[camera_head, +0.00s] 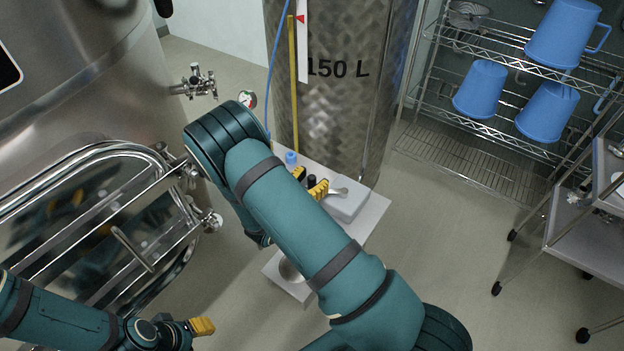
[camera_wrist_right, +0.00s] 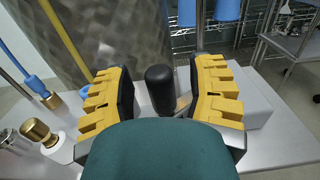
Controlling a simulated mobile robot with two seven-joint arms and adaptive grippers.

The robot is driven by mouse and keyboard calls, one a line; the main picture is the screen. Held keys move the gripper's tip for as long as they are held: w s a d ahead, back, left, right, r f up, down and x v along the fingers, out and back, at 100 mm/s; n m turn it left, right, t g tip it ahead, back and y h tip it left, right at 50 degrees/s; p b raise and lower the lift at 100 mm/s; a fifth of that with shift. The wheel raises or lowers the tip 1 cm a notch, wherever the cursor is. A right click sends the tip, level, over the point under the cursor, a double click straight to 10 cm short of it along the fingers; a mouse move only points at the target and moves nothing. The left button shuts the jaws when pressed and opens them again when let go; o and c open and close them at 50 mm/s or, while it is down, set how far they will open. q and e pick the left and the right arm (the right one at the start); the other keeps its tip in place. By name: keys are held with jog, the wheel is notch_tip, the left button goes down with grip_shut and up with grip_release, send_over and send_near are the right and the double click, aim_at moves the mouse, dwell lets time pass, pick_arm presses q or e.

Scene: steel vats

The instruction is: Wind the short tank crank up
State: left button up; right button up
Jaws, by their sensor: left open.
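The short tank (camera_head: 335,90), a tall steel cylinder marked 150 L, stands at top centre. The crank's black grip (camera_wrist_right: 160,86) stands upright in the right wrist view; its dark top also shows in the head view (camera_head: 311,181). My right gripper (camera_head: 308,183) is open, with one yellow finger on each side of the grip. Small gaps show on both sides in the wrist view (camera_wrist_right: 163,92). The lower part of the crank is mostly hidden by my gripper and wrist. My left gripper (camera_head: 200,326) is open and empty at the lower left.
A grey box (camera_head: 347,205) sits on the steel platform (camera_head: 372,213) beside the crank. A large steel vat (camera_head: 90,90) with an oval hatch fills the left. A wire rack (camera_head: 465,150) with blue jugs (camera_head: 480,90) stands at the right. Floor between is clear.

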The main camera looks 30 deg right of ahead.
grip_shut()
jog(key=shift+w+d+g, duration=0.1)
jog(key=shift+w+g, duration=0.1)
jog(key=shift+g, duration=0.1)
jog(key=w+d+m+g+h+b, duration=0.1)
jog(key=w+d+m+g+b, duration=0.2)
jog(key=d+m+g, duration=0.3)
jog(key=shift+w+g, duration=0.15)
jog(key=shift+g, duration=1.35)
